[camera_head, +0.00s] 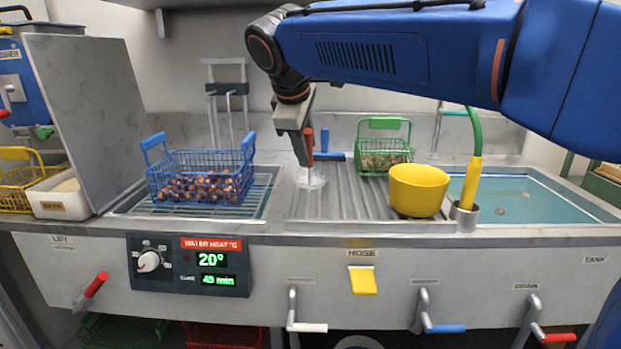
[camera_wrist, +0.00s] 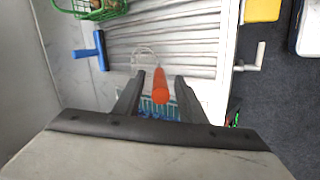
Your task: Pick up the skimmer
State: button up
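The skimmer has a red-orange handle (camera_head: 310,139) and a pale wire head (camera_head: 311,179), which is at the ribbed drainboard (camera_head: 340,205). The handle appears to stand up, its end facing the camera in the wrist view (camera_wrist: 161,88); the wire head shows beyond it, faintly (camera_wrist: 146,56). My gripper (camera_head: 303,162) points down at the skimmer. In the wrist view its fingers (camera_wrist: 160,78) are open on either side of the handle, with gaps visible. In the head view a finger partly hides the handle.
A blue T-shaped tool (camera_head: 330,156) lies just behind the skimmer. A blue basket of chestnuts (camera_head: 200,160) stands left, a green basket (camera_head: 384,143) behind right. A yellow bowl (camera_head: 418,190) and a green-yellow hose (camera_head: 472,180) stand right, by the water tank (camera_head: 530,200).

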jog(key=x, duration=0.3)
jog(key=shift+w+f, duration=0.15)
jog(key=shift+f, duration=0.05)
grip_shut()
